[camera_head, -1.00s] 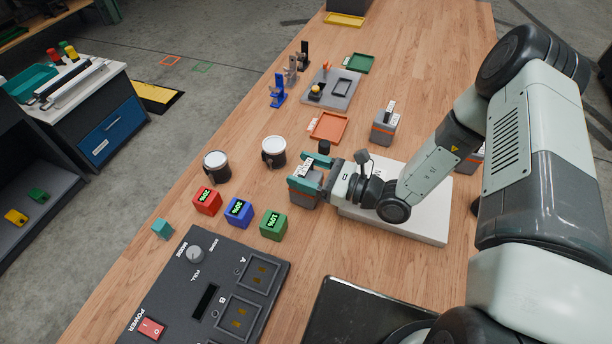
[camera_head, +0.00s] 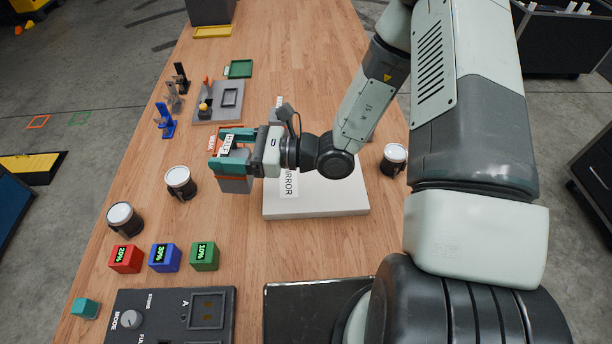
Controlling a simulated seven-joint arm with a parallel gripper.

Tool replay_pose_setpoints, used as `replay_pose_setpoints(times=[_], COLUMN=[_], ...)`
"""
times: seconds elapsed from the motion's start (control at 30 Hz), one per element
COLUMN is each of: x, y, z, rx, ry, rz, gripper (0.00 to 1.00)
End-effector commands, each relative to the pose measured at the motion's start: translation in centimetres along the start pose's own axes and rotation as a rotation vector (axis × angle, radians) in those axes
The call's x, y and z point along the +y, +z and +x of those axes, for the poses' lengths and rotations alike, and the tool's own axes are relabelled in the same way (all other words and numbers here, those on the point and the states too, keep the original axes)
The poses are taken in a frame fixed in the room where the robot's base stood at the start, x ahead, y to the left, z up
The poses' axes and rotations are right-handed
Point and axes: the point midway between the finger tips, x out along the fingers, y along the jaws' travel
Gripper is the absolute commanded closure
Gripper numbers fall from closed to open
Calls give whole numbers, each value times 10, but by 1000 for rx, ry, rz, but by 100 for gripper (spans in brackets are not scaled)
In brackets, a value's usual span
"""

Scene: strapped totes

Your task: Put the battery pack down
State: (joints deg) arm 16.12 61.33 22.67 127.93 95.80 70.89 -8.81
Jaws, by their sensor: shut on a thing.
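The battery pack (camera_head: 235,184) is a grey block with an orange band and a white label on top. My gripper (camera_head: 234,150), with teal fingers, is shut on its upper part. The pack is upright, left of a flat white box (camera_head: 340,206) marked with the word MIRROR. I cannot tell whether its underside touches the table or hangs above it. An orange tray behind the pack is almost wholly hidden by my gripper; its small tag (camera_head: 212,144) shows at the left.
Two white-lidded jars (camera_head: 180,182) (camera_head: 123,218) stand at left. Red (camera_head: 125,259), blue (camera_head: 165,257) and green (camera_head: 205,256) percentage cubes sit in front, behind the dark charger panel (camera_head: 165,318). A grey fixture plate (camera_head: 217,103) lies farther back. Bare wood (camera_head: 225,220) shows in front of the pack.

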Motion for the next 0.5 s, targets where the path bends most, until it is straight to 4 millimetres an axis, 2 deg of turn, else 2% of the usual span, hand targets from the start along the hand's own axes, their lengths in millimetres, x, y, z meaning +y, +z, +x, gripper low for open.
replay_pose_setpoints(times=[0.03,0.1,0.3,0.4,0.5], x=[-10,-20,-38,-41,-42], y=[5,9,20,23,22], z=[-18,-42,-98,-116,-125], rx=[-3,-3,-3,-3,-3], ry=[-40,-86,-196,-231,-250], rz=[-3,-3,-3,-2,0], gripper=[100,100,100,100,100])
